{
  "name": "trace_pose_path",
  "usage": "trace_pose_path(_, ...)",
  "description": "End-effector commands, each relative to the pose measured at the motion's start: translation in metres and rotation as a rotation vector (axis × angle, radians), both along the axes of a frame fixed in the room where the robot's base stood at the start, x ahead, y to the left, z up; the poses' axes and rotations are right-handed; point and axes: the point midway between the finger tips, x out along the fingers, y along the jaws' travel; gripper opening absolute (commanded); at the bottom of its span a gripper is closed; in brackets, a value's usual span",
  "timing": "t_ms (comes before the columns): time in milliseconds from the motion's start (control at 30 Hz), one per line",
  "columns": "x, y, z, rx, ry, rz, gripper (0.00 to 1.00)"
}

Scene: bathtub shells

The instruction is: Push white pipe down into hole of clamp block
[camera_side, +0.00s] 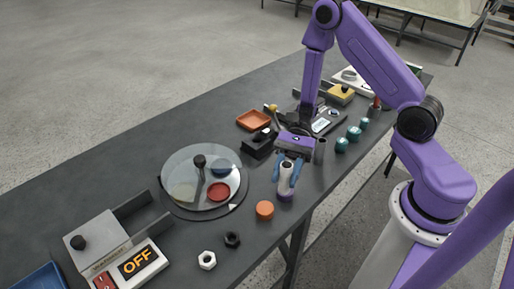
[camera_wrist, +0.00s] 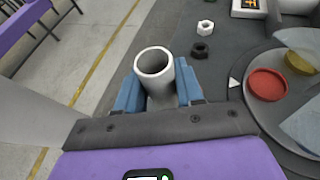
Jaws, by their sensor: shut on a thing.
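My gripper (camera_side: 288,184) has blue fingers and is shut on the white pipe (camera_side: 286,171), over the near side of the dark table. In the wrist view the pipe (camera_wrist: 153,62) sits between the fingers (camera_wrist: 161,92), its round open end facing the camera. A purple piece shows at the pipe's lower end in the side view; I cannot tell whether it touches the table. A black block (camera_side: 261,145), which looks like the clamp block, stands left of my gripper, apart from the pipe. Its hole cannot be made out, and it is not seen in the wrist view.
A round turntable (camera_side: 241,204) with coloured discs under a clear cover stands at left. An orange tray (camera_side: 253,120) lies behind.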

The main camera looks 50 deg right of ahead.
Motion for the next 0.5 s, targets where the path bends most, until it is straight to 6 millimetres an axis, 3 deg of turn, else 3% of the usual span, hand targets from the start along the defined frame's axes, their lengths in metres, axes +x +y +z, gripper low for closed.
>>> trace_pose_path(233, 0.099, -0.02, 0.004, 0.001, -0.003, -0.488, 0.07)
trace_pose_path(400, 0.162, -0.059, 0.008, 0.001, -0.002, -0.813, 0.07)
trace_pose_path(500, 0.188, -0.083, 0.012, 0.001, -0.002, -0.962, 0.07)
